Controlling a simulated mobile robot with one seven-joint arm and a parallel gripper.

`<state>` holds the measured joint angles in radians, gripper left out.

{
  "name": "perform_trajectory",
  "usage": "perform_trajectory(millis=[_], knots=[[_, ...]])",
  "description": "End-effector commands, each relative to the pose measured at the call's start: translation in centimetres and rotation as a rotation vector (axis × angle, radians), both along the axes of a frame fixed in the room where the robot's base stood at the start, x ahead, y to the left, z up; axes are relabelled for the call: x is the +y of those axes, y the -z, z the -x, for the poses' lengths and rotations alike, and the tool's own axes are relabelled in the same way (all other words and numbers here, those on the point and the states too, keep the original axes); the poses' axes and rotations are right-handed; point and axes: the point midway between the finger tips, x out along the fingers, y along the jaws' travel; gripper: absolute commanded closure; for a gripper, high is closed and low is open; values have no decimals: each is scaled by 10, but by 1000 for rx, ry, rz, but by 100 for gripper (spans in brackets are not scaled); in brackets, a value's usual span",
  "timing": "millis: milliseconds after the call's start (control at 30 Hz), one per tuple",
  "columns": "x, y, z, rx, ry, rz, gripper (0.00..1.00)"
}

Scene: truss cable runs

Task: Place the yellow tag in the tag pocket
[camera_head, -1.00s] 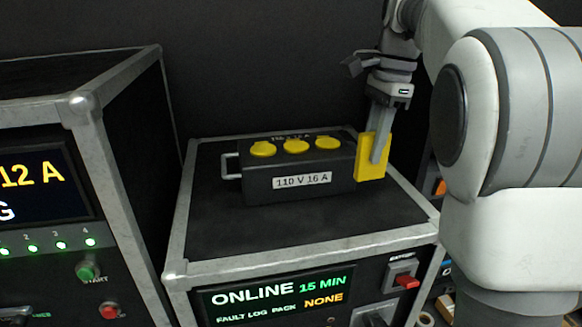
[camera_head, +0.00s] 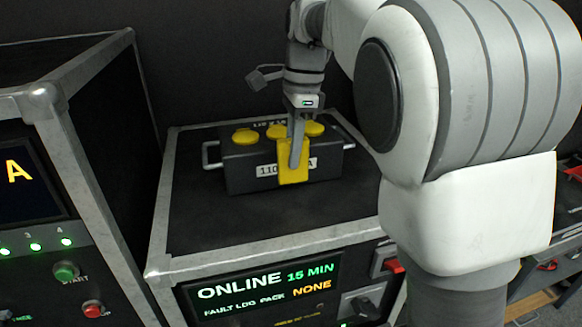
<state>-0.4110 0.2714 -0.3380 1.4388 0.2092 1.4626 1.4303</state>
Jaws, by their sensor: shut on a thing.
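A yellow tag (camera_head: 286,174) hangs upright between the fingers of my gripper (camera_head: 296,160), which is shut on it. In the picture the tag overlaps the front of a black socket box (camera_head: 238,172) and covers part of its "110 V 16 A" label (camera_head: 266,170). I cannot tell whether the tag touches the box. I cannot make out a tag pocket in this view.
The socket box has yellow caps (camera_head: 245,136) and a side handle (camera_head: 210,155). It stands on a metal-edged case (camera_head: 200,232) with an "ONLINE" display (camera_head: 268,289). A taller case (camera_head: 100,150) stands at the left. The case top in front of the box is clear.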

Motion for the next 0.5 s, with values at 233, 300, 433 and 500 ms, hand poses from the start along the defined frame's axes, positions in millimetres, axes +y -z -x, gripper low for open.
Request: perform_trajectory(millis=[233, 300, 433, 500], knots=[[3, 29, 1, 4, 1, 1, 100], [3, 37, 1, 3, 0, 1, 100], [2, 42, 0, -1, -1, 0, 100], [2, 42, 0, -1, -1, 0, 100]])
